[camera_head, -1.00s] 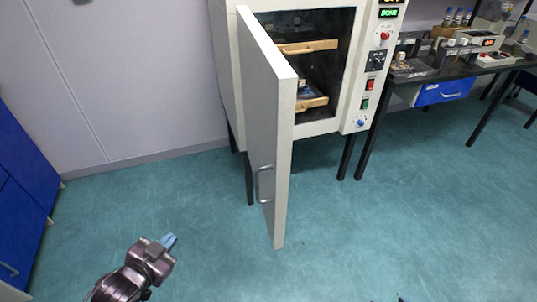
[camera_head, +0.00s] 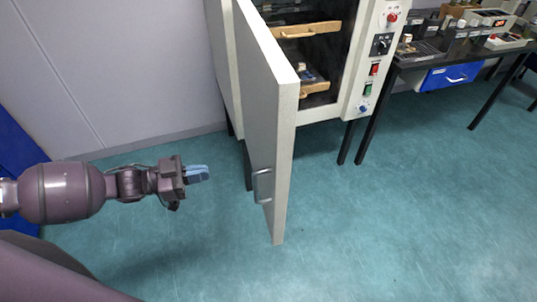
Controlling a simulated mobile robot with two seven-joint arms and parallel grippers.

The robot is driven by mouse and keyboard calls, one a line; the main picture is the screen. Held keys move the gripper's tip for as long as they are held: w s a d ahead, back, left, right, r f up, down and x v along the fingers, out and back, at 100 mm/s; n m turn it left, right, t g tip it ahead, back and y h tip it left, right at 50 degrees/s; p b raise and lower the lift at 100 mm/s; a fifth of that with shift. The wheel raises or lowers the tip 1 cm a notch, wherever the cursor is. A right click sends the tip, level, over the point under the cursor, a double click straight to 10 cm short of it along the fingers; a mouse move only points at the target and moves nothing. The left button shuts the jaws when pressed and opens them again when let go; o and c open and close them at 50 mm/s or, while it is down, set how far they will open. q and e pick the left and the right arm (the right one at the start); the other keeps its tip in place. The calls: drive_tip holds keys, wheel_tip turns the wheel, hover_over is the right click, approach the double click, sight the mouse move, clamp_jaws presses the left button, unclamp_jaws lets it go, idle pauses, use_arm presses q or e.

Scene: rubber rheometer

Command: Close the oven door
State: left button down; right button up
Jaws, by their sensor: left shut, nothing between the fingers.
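The oven door (camera_head: 268,130) is a pale grey panel that stands wide open, swung out toward me. Its metal handle (camera_head: 262,185) is on the left-facing side, near the lower free edge. The oven (camera_head: 346,105) stands behind it on dark legs, with its inside showing. My left gripper (camera_head: 206,173) has blue fingertips and is shut and empty. It is left of the door, a short gap from the handle and at about its height in the picture, pointing right. My right gripper is out of view.
Inside the oven are wooden shelves (camera_head: 305,30) with a small item on the lower one. A blue cabinet (camera_head: 20,150) is at the left. The teal floor in front is clear.

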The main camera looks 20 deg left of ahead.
use_arm(q)
drive_tip(key=r, duration=0.1)
approach(267, 160)
drive_tip(key=shift+n+h, duration=0.3)
drive_tip(key=x, duration=0.6)
drive_tip(key=shift+w+a+f, duration=0.15)
drive_tip(key=shift+f, duration=0.15)
drive_tip(key=shift+x, duration=0.8)
